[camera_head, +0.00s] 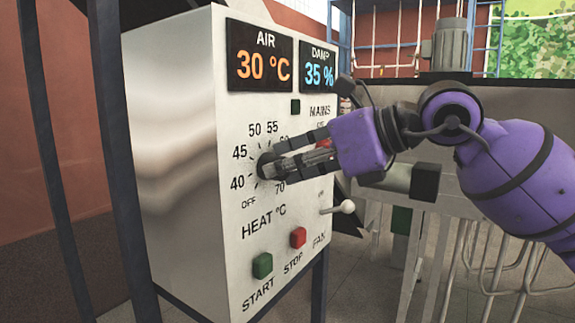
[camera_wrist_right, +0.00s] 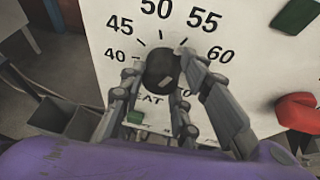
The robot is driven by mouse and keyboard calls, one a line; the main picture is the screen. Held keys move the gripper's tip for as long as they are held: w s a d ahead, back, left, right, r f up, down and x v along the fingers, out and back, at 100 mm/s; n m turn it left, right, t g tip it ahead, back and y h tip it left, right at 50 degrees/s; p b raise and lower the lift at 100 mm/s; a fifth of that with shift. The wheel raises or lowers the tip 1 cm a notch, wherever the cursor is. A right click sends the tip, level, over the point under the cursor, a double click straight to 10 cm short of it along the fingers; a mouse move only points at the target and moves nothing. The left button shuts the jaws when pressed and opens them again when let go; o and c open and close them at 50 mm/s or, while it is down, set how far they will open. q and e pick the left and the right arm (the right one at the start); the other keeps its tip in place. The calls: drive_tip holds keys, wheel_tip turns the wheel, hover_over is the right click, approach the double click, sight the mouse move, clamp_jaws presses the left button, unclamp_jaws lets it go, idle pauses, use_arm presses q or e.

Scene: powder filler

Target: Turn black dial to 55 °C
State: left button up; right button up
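The black dial (camera_head: 264,166) sits on the white front panel (camera_head: 232,205), inside a ring of marks reading OFF, 40, 45, 50, 55, 60 and 70, above the words HEAT °C. It also shows in the right wrist view (camera_wrist_right: 161,69). My right gripper (camera_head: 272,158) reaches in from the right, its two fingers on either side of the dial and apparently against it. In the right wrist view (camera_wrist_right: 160,68) one finger is at its left edge and one at its right. My left gripper is not in view.
Displays above read AIR 30 °C (camera_head: 260,57) and DAMP 35 % (camera_head: 318,68). Below the dial are a green START button (camera_head: 263,265), a red STOP button (camera_head: 298,237) and a FAN lever (camera_head: 343,207). A red part (camera_wrist_right: 299,112) stands out right of the gripper.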

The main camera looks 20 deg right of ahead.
drive_tip(key=shift+s+a+f+n, duration=0.1)
drive_tip(key=shift+a+f+n, duration=0.1)
drive_tip(key=shift+f+n, duration=0.15)
drive_tip(key=shift+c, duration=0.4)
drive_tip(key=o, duration=1)
drive_tip(key=shift+s, duration=0.1)
drive_tip(key=shift+r, duration=0.1)
drive_tip(key=v, duration=1.2)
drive_tip(key=shift+a+r, duration=0.15)
drive_tip(key=shift+c, duration=0.3)
